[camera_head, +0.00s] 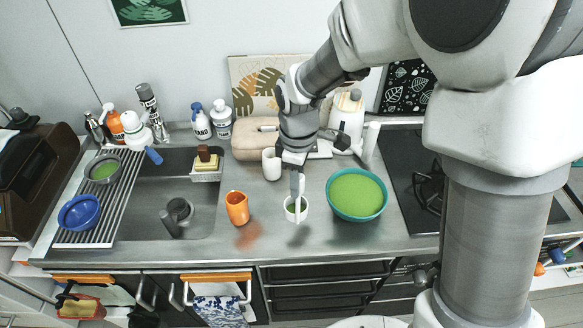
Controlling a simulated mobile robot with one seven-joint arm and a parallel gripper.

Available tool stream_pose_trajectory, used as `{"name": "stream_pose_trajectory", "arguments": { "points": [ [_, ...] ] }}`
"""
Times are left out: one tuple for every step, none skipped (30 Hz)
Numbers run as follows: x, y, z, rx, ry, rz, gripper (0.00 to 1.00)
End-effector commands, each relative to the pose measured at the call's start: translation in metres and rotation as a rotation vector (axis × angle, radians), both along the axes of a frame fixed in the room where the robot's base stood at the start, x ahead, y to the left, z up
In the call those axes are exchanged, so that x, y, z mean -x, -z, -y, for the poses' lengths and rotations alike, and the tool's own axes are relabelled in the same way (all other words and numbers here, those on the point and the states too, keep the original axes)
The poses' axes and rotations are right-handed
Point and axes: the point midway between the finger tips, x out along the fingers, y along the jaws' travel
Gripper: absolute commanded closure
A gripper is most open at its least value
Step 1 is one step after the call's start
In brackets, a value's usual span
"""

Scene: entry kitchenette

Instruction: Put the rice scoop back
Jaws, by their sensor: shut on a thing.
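My gripper (295,178) points down over the middle of the counter and is shut on a slim white scoop (298,210), seen nearly edge-on and hanging upright. My gripper hides the scoop's upper end.
A teal bowl with green inside (332,206) stands close to the cup's right, and an orange cup (237,208) to its left. The sink (193,225) is left, the stove (405,165) right.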

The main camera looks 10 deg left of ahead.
Motion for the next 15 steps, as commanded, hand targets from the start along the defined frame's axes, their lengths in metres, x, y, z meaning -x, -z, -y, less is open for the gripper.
{"name": "stream_pose_trajectory", "arguments": {
  "points": [
    [-0.001, 0.005, -0.009, 0.002, -0.004, -0.003, 1.0],
    [-0.002, 0.007, -0.013, 0.001, -0.003, -0.002, 1.0],
    [-0.003, 0.01, -0.017, 0.002, -0.003, -0.002, 1.0],
    [-0.004, 0.012, -0.02, 0.002, -0.002, -0.002, 1.0],
    [-0.005, 0.013, -0.022, 0.001, -0.002, -0.001, 1.0],
    [-0.005, 0.015, -0.024, 0.001, -0.001, 0.0, 1.0],
    [-0.006, 0.016, -0.026, 0.001, 0.0, 0.0, 1.0],
    [-0.006, 0.017, -0.026, 0.001, 0.0, 0.0, 1.0],
    [-0.006, 0.02, -0.027, 0.001, 0.001, -0.001, 1.0],
    [-0.005, 0.024, -0.026, 0.002, 0.001, -0.002, 1.0],
    [-0.005, 0.028, -0.026, 0.003, 0.001, -0.003, 1.0],
    [-0.005, 0.035, -0.026, 0.003, 0.001, -0.003, 1.0],
    [-0.005, 0.039, -0.026, 0.003, 0.0, -0.003, 1.0],
    [-0.005, 0.042, -0.026, 0.002, 0.001, -0.003, 1.0],
    [-0.005, 0.046, -0.026, 0.002, 0.001, -0.003, 1.0]
  ]
}}
